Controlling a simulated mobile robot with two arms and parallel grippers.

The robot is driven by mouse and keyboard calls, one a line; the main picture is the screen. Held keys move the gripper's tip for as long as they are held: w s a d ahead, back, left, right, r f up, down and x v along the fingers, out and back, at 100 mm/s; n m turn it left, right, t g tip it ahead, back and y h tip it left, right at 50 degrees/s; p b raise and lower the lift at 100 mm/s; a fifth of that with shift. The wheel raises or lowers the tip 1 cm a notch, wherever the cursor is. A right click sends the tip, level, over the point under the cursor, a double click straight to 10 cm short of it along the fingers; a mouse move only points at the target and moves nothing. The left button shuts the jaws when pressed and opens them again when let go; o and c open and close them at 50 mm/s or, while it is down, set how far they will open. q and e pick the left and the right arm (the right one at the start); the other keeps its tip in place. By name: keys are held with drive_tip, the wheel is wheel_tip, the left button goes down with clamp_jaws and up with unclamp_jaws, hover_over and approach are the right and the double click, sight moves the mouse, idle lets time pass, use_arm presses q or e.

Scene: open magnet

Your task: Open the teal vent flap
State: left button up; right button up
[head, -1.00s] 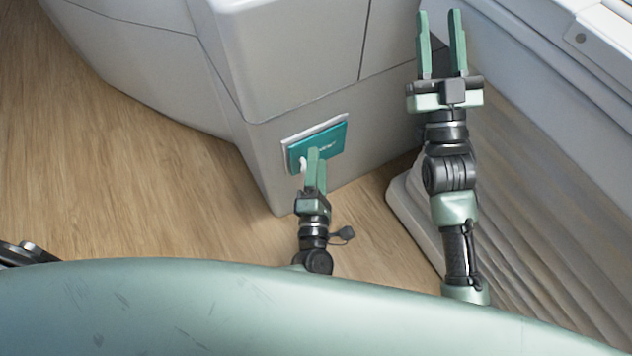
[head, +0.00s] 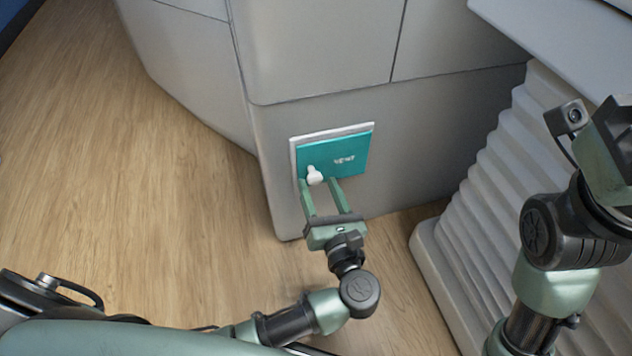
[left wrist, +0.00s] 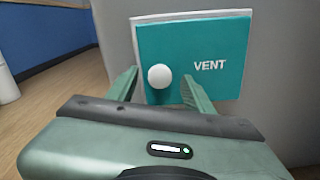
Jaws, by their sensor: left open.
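The teal vent flap (head: 350,153) sits in a pale frame low on the grey cabinet wall, with the word VENT and a white round knob (head: 315,176) near its lower left. It lies close to its frame; I cannot tell whether there is a gap. My left gripper (head: 319,182) is open, its fingers either side of the knob. In the left wrist view the knob (left wrist: 159,76) shows between the spread fingers (left wrist: 158,88), and the flap (left wrist: 215,45) fills the space behind. Finger contact cannot be made out. My right gripper's body (head: 608,150) is at the right edge, its fingers out of frame.
The grey cabinet (head: 310,50) rises behind the flap. A pale ribbed base (head: 490,215) stands to the right, close to my right arm. The wood floor (head: 150,190) is clear on the left.

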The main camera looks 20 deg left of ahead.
sight(316, 181)
use_arm(q)
drive_tip(key=shift+b+x, duration=0.4)
drive_tip(key=shift+x, duration=1.25)
clamp_jaws()
